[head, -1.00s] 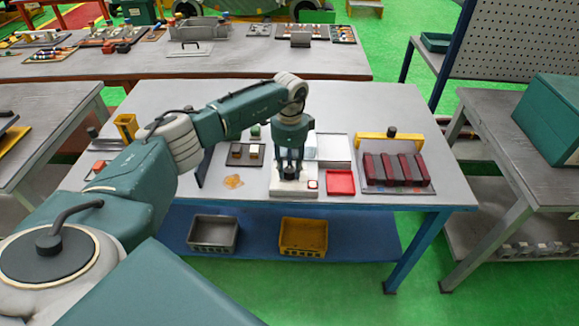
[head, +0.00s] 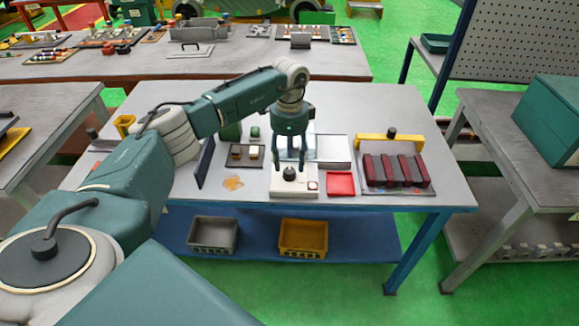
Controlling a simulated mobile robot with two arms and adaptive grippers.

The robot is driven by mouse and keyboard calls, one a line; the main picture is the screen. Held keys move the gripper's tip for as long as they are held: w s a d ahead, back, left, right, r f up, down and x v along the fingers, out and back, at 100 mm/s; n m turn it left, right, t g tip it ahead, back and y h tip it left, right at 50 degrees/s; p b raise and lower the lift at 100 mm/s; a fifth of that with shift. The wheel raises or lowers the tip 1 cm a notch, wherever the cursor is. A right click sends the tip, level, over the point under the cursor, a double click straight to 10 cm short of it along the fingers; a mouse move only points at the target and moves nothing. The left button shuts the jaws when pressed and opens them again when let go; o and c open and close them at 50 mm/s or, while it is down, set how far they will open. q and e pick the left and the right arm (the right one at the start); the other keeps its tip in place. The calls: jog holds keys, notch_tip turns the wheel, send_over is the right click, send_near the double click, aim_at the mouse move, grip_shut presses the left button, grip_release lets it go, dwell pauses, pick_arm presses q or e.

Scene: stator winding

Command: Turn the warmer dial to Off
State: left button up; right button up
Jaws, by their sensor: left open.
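The warmer (head: 282,190) is a white box near the front edge of the table, with a small red-marked patch at its right front. Its dark round dial (head: 289,173) stands on its front part; I cannot read the dial's setting at this size. My left gripper (head: 289,163) points down just above and behind the dial, its two fingers spread apart with nothing between them. I cannot tell whether a fingertip touches the warmer. My right gripper is not in view.
A red tray (head: 340,184) lies right of the warmer. Farther right is a rack of dark red blocks (head: 396,171) with a yellow handle. Left are a small tray (head: 246,155), an orange patch (head: 233,182) and a dark upright panel (head: 205,162). The table's back right is clear.

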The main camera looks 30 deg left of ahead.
aim_at(290, 170)
pick_arm(q)
notch_tip(290, 170, up, 8)
dwell(0.7)
